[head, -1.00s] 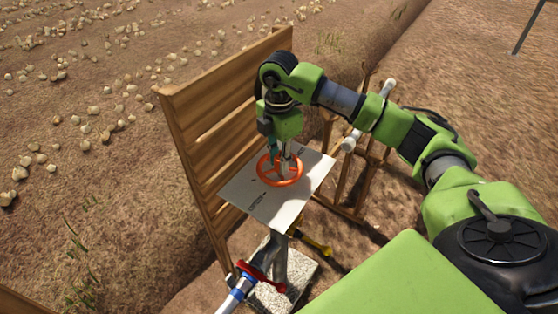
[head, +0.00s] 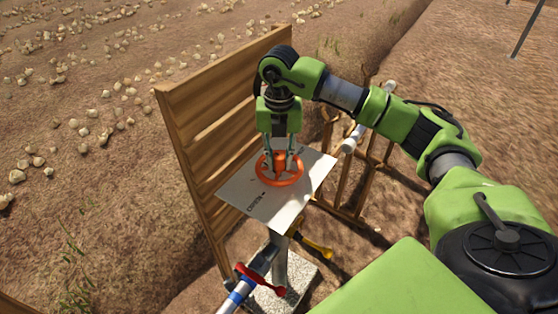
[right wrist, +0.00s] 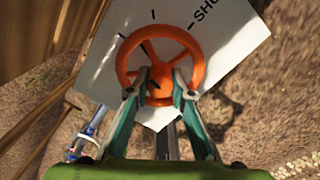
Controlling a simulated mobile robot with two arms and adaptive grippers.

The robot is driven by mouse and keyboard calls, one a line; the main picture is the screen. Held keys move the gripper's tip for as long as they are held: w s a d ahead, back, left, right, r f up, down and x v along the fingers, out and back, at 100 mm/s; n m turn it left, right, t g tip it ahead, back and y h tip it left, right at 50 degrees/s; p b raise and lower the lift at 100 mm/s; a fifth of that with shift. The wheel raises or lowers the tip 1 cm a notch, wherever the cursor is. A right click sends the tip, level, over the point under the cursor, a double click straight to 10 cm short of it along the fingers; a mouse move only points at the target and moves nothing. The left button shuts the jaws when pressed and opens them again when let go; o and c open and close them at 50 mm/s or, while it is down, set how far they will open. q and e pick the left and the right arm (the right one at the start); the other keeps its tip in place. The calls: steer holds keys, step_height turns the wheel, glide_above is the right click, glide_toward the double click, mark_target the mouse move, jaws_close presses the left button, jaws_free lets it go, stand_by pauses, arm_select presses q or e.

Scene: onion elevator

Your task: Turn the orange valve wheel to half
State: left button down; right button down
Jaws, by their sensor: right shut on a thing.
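The orange valve wheel (head: 279,183) lies flat above a white marked plate (head: 240,188) in the head view. The wheel (right wrist: 190,48) and plate (right wrist: 230,50) also show in the right wrist view, with black tick marks and part of a word beginning "SHU". My right gripper (head: 280,165) points straight down over the wheel. In the right wrist view its two fingers (right wrist: 160,88) are shut on the wheel's hub and spoke area, inside the rim. A dark pointer line on the wheel shows at the upper left of the hub. My left gripper is out of view.
A wooden slatted panel (head: 215,120) stands close to the left of the plate. Below are pipes with a red handle (head: 252,277) and a yellow handle (head: 316,247). A wooden frame (head: 345,185) with a white pipe (head: 353,138) stands behind right. Onions lie scattered on the soil beyond.

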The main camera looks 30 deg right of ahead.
mark_target(279, 156)
steer(key=shift+n, duration=1)
steer(key=c, duration=1.8)
jaws_free()
step_height(279, 156, up, 12)
steer(key=shift+r, duration=0.1)
